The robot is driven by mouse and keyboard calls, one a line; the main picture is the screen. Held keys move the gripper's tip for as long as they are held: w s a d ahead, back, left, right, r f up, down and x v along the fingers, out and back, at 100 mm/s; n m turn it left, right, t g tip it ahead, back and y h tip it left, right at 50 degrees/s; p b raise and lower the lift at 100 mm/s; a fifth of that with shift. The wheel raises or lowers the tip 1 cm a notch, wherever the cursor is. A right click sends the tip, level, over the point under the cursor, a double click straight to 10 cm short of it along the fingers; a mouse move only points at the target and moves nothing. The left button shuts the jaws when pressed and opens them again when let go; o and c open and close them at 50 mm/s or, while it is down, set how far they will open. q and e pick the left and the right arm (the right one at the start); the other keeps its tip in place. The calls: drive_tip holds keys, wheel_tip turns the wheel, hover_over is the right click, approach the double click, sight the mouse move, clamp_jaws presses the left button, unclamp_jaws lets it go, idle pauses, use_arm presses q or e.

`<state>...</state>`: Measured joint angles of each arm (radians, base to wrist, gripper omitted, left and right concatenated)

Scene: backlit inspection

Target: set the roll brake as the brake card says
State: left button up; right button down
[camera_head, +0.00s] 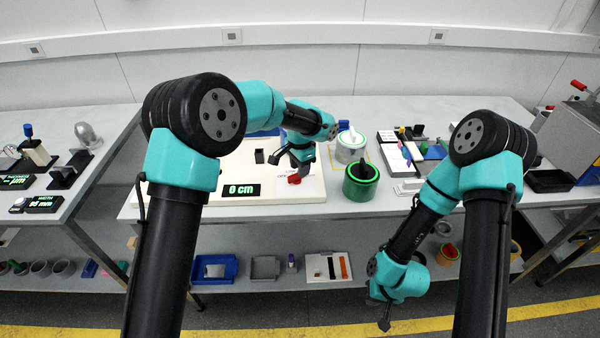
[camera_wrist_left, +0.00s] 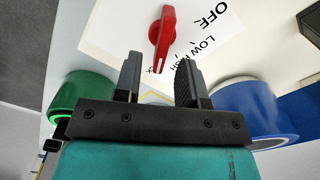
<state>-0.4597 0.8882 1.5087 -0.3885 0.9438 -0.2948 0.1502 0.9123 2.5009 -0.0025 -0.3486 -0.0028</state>
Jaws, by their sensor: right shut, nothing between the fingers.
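The roll brake is a red knob (camera_head: 294,179) on a white panel (camera_head: 225,166). In the left wrist view the knob (camera_wrist_left: 163,38) stands beside the printed words OFF and LOW; other lettering is partly hidden. One end of the knob points down toward my fingers; I cannot tell which end is the pointer. My left gripper (camera_head: 300,161) is over the panel; in its wrist view the fingers (camera_wrist_left: 160,76) are apart and empty, with the knob just beyond them. My right gripper (camera_head: 384,318) is shut and empty, low in front of the bench. I cannot identify the brake card.
A display (camera_head: 241,190) on the panel reads 0 cm. A green roll (camera_head: 361,186) stands right of the panel, with a white-and-green roll (camera_head: 350,147) behind it. A blue roll (camera_wrist_left: 255,105) shows in the left wrist view. Small parts crowd the bench's right side.

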use_arm(q)
drive_tip(key=shift+f, duration=1.35)
drive_tip(key=shift+c, duration=0.3)
clamp_jaws()
